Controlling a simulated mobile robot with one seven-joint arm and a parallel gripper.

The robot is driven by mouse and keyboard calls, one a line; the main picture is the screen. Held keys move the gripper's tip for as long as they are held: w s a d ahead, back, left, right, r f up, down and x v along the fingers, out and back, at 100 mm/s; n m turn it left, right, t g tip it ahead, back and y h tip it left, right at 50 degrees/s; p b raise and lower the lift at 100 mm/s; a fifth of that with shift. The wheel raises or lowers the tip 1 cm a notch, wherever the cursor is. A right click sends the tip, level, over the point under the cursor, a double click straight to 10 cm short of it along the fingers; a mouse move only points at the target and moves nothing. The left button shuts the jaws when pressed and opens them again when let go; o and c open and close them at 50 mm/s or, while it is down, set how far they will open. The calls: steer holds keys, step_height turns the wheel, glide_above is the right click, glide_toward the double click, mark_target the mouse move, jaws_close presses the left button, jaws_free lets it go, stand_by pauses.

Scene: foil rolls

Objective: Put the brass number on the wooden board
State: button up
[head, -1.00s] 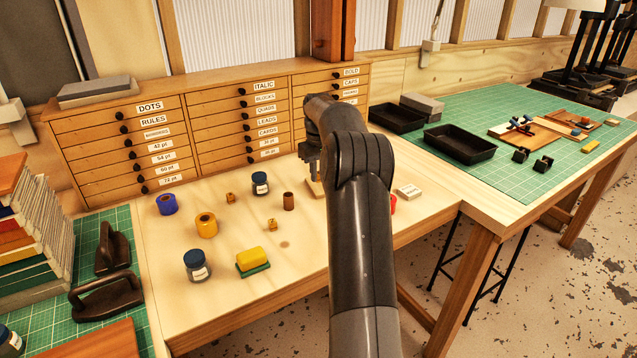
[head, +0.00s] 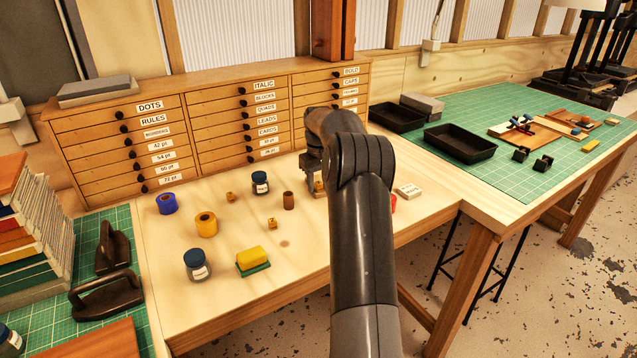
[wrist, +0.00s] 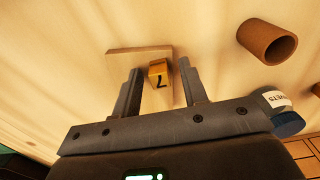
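A small brass number block (wrist: 158,73) marked with a dark 7 shows in the wrist view, between my two fingers with a gap on each side. It appears to rest on the pale wooden board (wrist: 125,51), whose edges show behind it. My gripper (wrist: 159,66) is open around the block. In the head view my gripper (head: 310,168) is over the board on the right part of the light table, and a bit of brass (head: 319,186) shows beside it. My arm hides part of the board there.
Two other small brass pieces (head: 272,224) (head: 230,197) lie to the left. A brown tube (head: 288,201) and a blue-capped jar (head: 260,183) stand close left of my gripper. Drawers (head: 230,125) rise behind. The table's front middle is clear.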

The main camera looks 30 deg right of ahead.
steer(key=shift+r, duration=0.15)
step_height(320, 180, up, 12)
steer(key=s+a+r+t, duration=0.1)
steer(key=s+a+r, duration=0.35)
steer(key=a, duration=0.25)
steer(key=s+a+r+t+h, duration=0.1)
steer(key=s+a+r, duration=0.2)
steer(key=s+a, duration=0.4)
steer(key=s+a+r+t, duration=0.1)
steer(key=s+a+r, duration=0.3)
steer(key=a, duration=0.4)
steer(key=s+a+f+t, duration=0.1)
steer(key=s+a+f, duration=0.2)
steer(key=s, duration=0.5)
steer(key=s+a+f, duration=0.3)
steer(key=s, duration=0.5)
steer(key=s+a+f+t+y, duration=0.1)
steer(key=s+a+f, duration=0.3)
steer(key=s, duration=0.4)
steer(key=shift+s+t, duration=0.25)
steer(key=shift+t, duration=0.05)
